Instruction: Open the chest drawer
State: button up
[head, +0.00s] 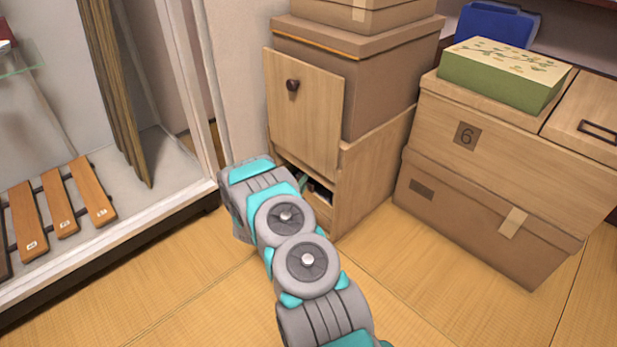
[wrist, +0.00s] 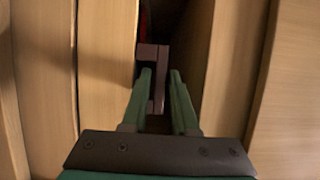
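A small light-wood chest (head: 372,180) stands in the middle of the head view with brown boxes on it. Its upright front panel (head: 318,118) has a dark round knob (head: 292,85) and stands in front of a brown box. Below the panel is a dark gap with small items inside. My arm reaches to the gap's left side, and its end hides my gripper there. In the wrist view my gripper (wrist: 161,74) has its green fingers apart, inside a dark space between wooden panels. A purplish-brown piece (wrist: 152,55) shows beyond and between the fingertips; I cannot tell whether they touch it.
A glass-sided display case (head: 190,195) with wooden bars stands at the left. Large boxes (head: 490,215), one marked 6, stand at the right with a green patterned box (head: 498,82) on top. Bare tatami floor (head: 420,270) lies in front.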

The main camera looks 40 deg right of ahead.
jog(key=shift+x, duration=1.9)
grip_shut()
jog(key=shift+f, duration=0.1)
